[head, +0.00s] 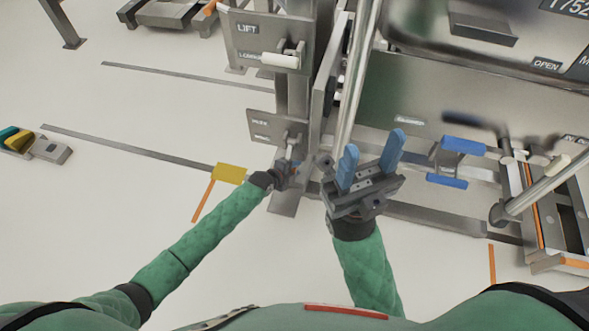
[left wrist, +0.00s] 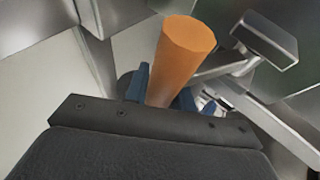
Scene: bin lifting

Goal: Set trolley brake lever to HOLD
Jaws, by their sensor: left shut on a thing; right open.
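The brake lever's small lower panel (head: 262,124) is on the grey trolley post; its lettering is too small to read surely. My left gripper (head: 289,170) is at the lever below this panel, and its fingers are mostly hidden in the head view. In the left wrist view, the blue fingers (left wrist: 162,92) are shut around an orange cylindrical handle (left wrist: 180,55), which appears to be the lever's grip. The lever's setting cannot be told. My right gripper (head: 371,158) is open and empty, with blue fingers spread, right of the post.
An upper panel marked LIFT (head: 254,30) carries a white lever (head: 281,61). A shiny vertical pole (head: 357,80) stands close behind my right gripper. Blue-padded parts (head: 462,145) and a metal frame lie to the right. A yellow plate (head: 230,173) is beside my left forearm; the floor left is mostly clear.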

